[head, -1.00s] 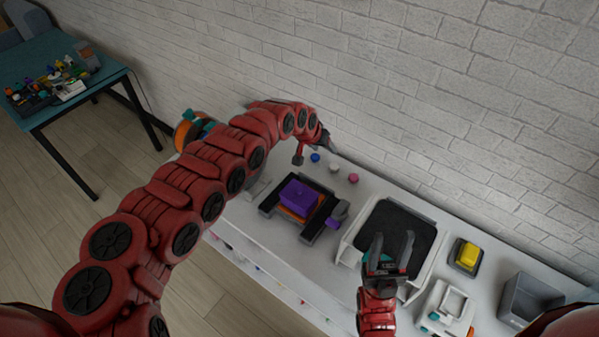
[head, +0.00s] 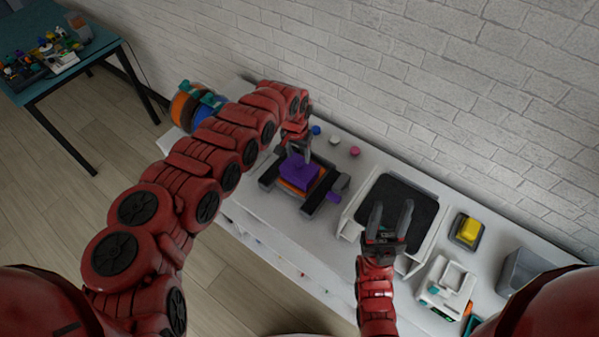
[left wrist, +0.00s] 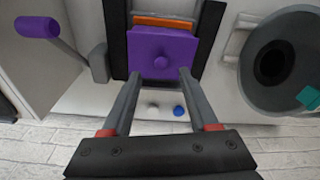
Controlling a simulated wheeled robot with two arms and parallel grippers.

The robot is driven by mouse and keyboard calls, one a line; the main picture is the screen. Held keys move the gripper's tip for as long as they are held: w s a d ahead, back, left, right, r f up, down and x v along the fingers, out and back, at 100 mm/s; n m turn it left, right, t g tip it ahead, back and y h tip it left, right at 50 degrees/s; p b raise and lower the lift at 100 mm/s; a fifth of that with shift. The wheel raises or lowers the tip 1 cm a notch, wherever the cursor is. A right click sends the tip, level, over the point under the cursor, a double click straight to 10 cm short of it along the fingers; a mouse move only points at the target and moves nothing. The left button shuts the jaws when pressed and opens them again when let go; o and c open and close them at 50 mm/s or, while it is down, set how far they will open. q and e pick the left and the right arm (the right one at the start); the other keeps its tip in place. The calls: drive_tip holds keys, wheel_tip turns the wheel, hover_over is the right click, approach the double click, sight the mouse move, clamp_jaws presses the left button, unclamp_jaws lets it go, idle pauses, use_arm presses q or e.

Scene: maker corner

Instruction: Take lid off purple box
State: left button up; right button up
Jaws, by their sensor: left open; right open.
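The purple box (head: 298,172) sits in a black and orange holder on the white bench in the head view. In the left wrist view its purple lid (left wrist: 180,48) faces me, with a small round purple knob (left wrist: 161,62) on it. My left gripper (head: 300,154) is open just above the box; in the left wrist view its two fingers (left wrist: 157,80) point toward the lid, one on each side of the knob and apart from it. My right gripper (head: 389,222) is open and empty above the front of the black tray.
A black-topped white tray (head: 412,196), a yellow block in a dark holder (head: 468,230), a white device (head: 446,284) and a grey bin (head: 528,272) stand to the right. Blue, white and pink balls (head: 354,152) lie behind the box. Spools (head: 189,106) stand at the left end.

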sight(300, 164)
use_arm(q)
drive_tip(key=shift+w+d+f+b, duration=0.1)
drive_tip(key=shift+w+f+b, duration=0.1)
drive_tip(key=shift+f+b, duration=0.85)
drive_tip(key=shift+w+f+b, duration=0.15)
drive_tip(key=shift+f+b, duration=0.7)
drive_tip(key=shift+b, duration=0.3)
drive_tip(key=shift+w+d+f+b, duration=0.1)
drive_tip(key=shift+w+f+b, duration=0.1)
drive_tip(key=shift+f+b, duration=0.85)
drive_tip(key=shift+r, duration=0.25)
clamp_jaws()
